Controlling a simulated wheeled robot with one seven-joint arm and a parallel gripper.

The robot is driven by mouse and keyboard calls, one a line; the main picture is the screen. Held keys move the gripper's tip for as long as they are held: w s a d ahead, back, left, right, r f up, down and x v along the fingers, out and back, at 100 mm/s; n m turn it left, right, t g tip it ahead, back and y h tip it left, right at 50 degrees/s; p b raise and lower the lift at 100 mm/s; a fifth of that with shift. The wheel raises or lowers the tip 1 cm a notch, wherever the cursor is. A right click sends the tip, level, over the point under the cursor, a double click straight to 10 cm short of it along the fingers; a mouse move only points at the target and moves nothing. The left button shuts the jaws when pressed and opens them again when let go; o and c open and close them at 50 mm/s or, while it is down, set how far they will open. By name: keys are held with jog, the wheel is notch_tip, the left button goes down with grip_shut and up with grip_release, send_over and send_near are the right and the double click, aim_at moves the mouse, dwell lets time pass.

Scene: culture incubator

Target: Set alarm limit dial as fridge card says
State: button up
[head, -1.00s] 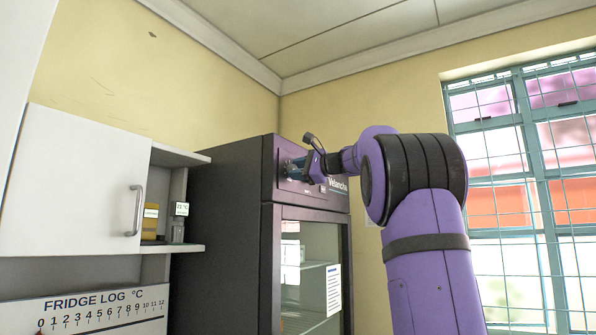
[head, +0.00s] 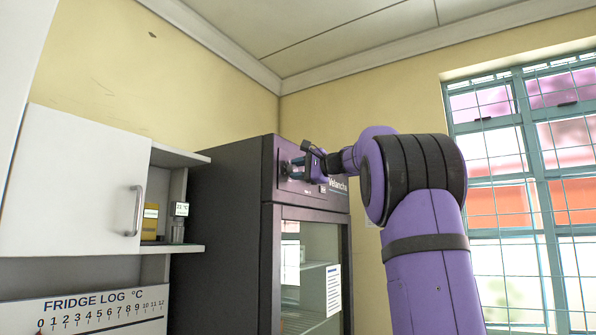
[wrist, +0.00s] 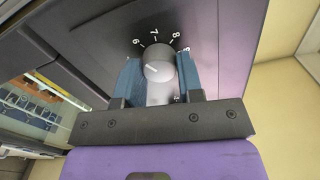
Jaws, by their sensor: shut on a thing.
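The alarm limit dial (wrist: 158,62) is a round grey knob on the dark top panel of the fridge (head: 222,240). Its scale shows 6, 7, 8 and 9 around the upper side in the wrist view. A short white mark on the knob lies left of centre, nearest the 6 side; its exact reading is unclear. My gripper (wrist: 159,78) is shut on the dial, one blue finger on each side. In the head view my gripper (head: 288,168) is at the panel and hides the dial. A white card (head: 333,290) is on the glass door, its text too small to read.
A fridge log board (head: 90,312) with a 0 to 12 °C scale is at lower left. A white wall cabinet (head: 75,185) and shelf with small items stand left of the fridge. A barred window (head: 530,190) is at right.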

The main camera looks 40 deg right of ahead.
jog(key=o, duration=0.9)
jog(key=shift+s, duration=0.1)
jog(key=v, duration=1)
jog(key=shift+s+d, duration=0.1)
jog(key=shift+s, duration=0.2)
